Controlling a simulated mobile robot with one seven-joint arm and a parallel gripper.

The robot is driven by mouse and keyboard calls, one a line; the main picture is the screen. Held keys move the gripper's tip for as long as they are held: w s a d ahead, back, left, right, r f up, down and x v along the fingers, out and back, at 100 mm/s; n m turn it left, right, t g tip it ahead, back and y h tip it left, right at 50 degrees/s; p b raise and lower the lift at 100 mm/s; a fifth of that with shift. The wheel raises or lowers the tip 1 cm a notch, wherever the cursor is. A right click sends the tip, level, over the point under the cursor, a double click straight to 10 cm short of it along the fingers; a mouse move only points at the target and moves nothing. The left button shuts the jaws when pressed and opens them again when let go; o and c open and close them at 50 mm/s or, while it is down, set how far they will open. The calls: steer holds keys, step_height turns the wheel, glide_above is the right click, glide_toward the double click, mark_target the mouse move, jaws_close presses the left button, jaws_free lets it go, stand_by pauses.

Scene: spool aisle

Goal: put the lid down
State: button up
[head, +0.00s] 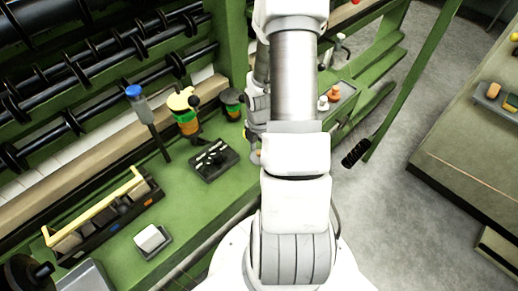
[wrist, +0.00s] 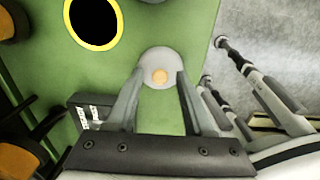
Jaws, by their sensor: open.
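The lid (wrist: 148,63), a round grey disc with an orange knob, shows in the wrist view over the green bench and appears to lie flat on it. My gripper (wrist: 161,76) is open, its two fingers apart on either side of the knob. I cannot tell whether the fingers touch the lid. In the head view my gripper (head: 255,143) is partly hidden behind my arm, low over the bench edge, and a small part of the lid (head: 256,158) shows below it.
A yellow-rimmed round black opening (wrist: 121,24) lies beyond the lid. On the green bench (head: 190,207) stand a black tray with small pieces (head: 213,160), a blue-topped tool (head: 146,112), stacked coloured parts (head: 187,121) and a yellow-handled toolbox (head: 103,212).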

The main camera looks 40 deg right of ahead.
step_height(320, 180, up, 12)
steer(key=p, duration=0.3)
steer(key=shift+r, duration=0.15)
steer(key=shift+s, duration=0.1)
stand_by(0.3)
